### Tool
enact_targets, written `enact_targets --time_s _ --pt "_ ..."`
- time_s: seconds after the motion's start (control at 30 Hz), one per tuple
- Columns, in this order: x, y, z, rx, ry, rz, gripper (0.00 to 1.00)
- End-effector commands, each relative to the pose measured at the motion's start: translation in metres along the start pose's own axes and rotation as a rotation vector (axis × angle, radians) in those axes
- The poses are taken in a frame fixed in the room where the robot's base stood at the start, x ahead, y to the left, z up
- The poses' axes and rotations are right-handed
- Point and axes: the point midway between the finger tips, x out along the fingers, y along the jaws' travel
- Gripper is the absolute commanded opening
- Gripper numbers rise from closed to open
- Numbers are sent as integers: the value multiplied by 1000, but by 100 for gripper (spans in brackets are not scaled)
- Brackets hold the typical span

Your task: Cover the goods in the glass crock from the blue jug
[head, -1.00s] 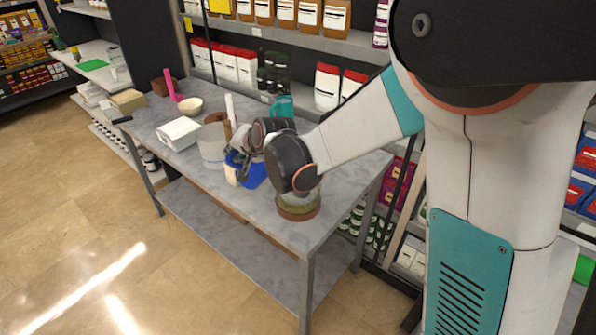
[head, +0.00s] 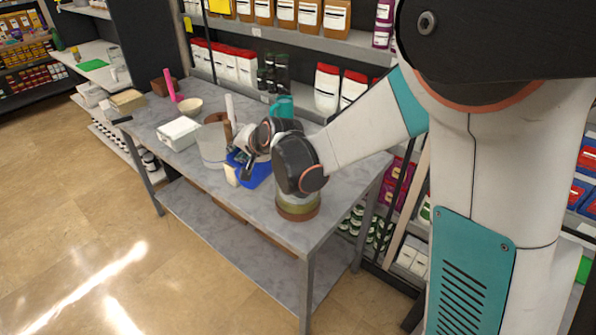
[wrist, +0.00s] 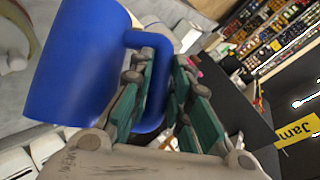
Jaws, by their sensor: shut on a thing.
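In the wrist view the blue jug (wrist: 80,75) fills the left side, with its handle (wrist: 160,48) between my gripper's teal-padded fingers (wrist: 165,85). My gripper is shut on the handle. In the head view my gripper (head: 254,152) is over the middle of the table, partly hidden by my wrist; a blue patch (head: 258,175) shows below it, and I cannot tell how much of this is the jug. The glass crock (head: 298,205), with greenish and brown layers inside, stands near the front right corner of the table. My wrist hides its top.
The grey table (head: 240,215) also holds a clear cylinder (head: 212,152), a white box (head: 178,132), a cream bowl (head: 190,105), a teal vessel (head: 283,106) and a small cream block (head: 231,176). Stocked shelves (head: 290,50) stand behind. The table's front edge is mostly clear.

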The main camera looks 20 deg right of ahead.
Motion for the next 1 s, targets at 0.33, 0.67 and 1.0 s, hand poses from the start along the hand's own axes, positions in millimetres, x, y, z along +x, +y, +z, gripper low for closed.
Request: enact_targets --time_s 0.33,0.67,1.0 --pt "-3 -1 -3 15 -3 -15 0" --pt "-5 -2 -5 29 -7 -29 0" --pt "-10 -4 -9 58 -14 -56 0"
